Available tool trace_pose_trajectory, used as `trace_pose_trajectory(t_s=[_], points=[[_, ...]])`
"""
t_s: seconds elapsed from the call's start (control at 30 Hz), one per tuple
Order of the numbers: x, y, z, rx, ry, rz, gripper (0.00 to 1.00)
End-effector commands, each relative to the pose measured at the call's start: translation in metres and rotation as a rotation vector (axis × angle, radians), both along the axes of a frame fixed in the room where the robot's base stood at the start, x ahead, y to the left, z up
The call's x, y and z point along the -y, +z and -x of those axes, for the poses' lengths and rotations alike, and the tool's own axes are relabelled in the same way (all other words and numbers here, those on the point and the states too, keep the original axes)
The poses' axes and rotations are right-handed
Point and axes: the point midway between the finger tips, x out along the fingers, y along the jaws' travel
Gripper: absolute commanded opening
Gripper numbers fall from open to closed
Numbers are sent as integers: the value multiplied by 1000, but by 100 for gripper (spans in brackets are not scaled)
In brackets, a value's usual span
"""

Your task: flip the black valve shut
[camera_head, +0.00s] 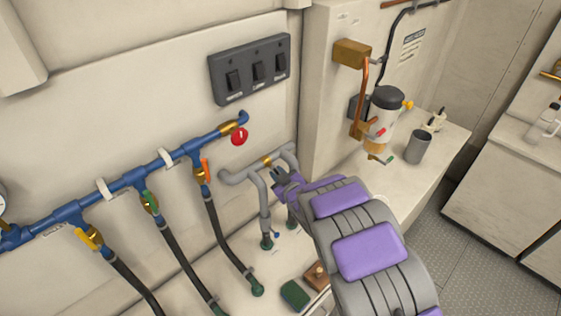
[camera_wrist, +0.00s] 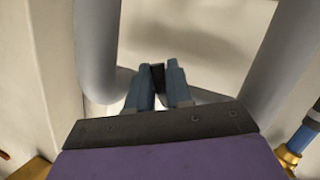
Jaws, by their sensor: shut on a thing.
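The black valve handle (camera_wrist: 157,76) shows in the wrist view as a small dark piece between my two fingertips. My gripper (camera_wrist: 160,84) is shut on it, with one blue-grey finger on each side. In the head view my gripper (camera_head: 283,178) is at the grey pipe loop (camera_head: 235,178) on the wall, just below its brass fitting (camera_head: 266,160). The black handle cannot be made out there, as my gripper and arm cover that spot. How far the handle is turned cannot be told.
Grey pipes stand close on the left (camera_wrist: 97,45) and right (camera_wrist: 287,60) of my gripper. Left is a blue manifold (camera_head: 125,180) with coloured valve levers and hoses. A black switch panel (camera_head: 250,69) is above. A green sponge (camera_head: 295,295) and a wooden block (camera_head: 317,276) lie below.

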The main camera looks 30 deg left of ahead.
Motion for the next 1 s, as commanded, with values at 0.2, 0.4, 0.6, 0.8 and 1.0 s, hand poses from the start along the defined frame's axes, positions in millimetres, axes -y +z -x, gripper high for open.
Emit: trace_pose_trajectory(t_s=[0.2, 0.4, 0.6, 0.8, 1.0], points=[[-2, 7, 4, -158, 0, -49, 0], [-3, 5, 6, -269, 1, -83, 0], [-4, 3, 8, -338, 0, -104, 0], [-4, 1, 9, -371, -1, -113, 0], [-4, 0, 9, -378, -1, -116, 0]])
